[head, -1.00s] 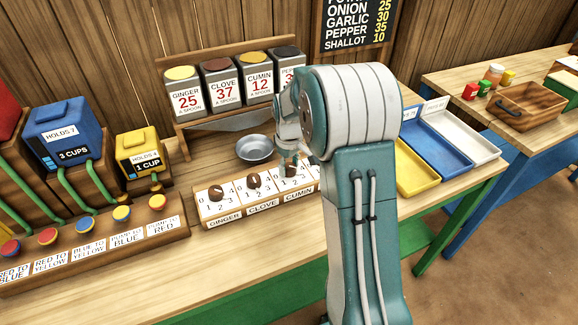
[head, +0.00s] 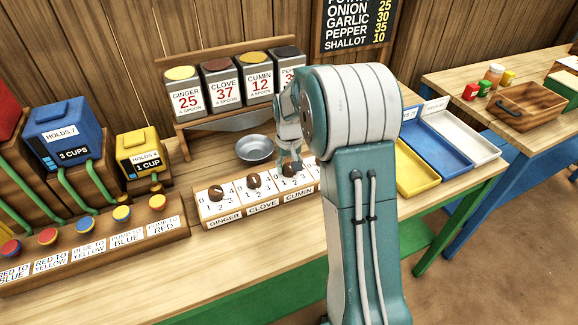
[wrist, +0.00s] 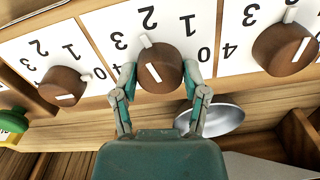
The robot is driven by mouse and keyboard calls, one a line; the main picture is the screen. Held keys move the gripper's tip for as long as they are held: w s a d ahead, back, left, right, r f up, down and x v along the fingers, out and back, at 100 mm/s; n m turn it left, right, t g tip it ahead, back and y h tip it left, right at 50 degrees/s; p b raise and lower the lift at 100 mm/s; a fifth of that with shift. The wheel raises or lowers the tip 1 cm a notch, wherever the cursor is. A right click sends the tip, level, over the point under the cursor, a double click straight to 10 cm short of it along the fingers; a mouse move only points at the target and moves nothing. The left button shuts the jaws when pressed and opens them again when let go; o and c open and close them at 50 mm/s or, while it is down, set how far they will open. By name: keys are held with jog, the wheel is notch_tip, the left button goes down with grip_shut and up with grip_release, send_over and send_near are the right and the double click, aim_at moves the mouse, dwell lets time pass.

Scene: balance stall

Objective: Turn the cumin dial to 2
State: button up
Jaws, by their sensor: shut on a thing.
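The cumin dial (wrist: 158,74) is a brown round knob on a white card with numbers; in the head view it (head: 289,170) sits above the CUMIN label. My gripper (wrist: 156,80) is shut on it, one finger on each side. The dial's white pointer tab sits at its upper edge in the wrist view, towards the 2, perhaps slightly to the 3 side. The wrist view shows the numbers upside down. In the head view my gripper (head: 290,167) reaches down onto the dial, and its pointer is too small to read there.
The clove dial (wrist: 284,48) and pepper dial (wrist: 62,86) flank the held one closely. The ginger dial (head: 216,193) is farther left. A metal bowl (head: 255,149) stands behind the row, below the spice boxes (head: 223,84). My arm hides the row's right end.

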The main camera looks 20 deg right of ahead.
aim_at(289, 166)
jog(key=shift+s+f+m, duration=0.15)
jog(key=shift+f+m, duration=0.05)
jog(key=shift+m, duration=1)
jog(key=o, duration=1.2)
jog(key=shift+c, duration=0.2)
jog(key=shift+r, duration=0.2)
jog(key=shift+w+r, duration=0.2)
jog(key=shift+r, duration=0.2)
notch_tip(289, 166, up, 11)
jog(key=shift+a, duration=0.1)
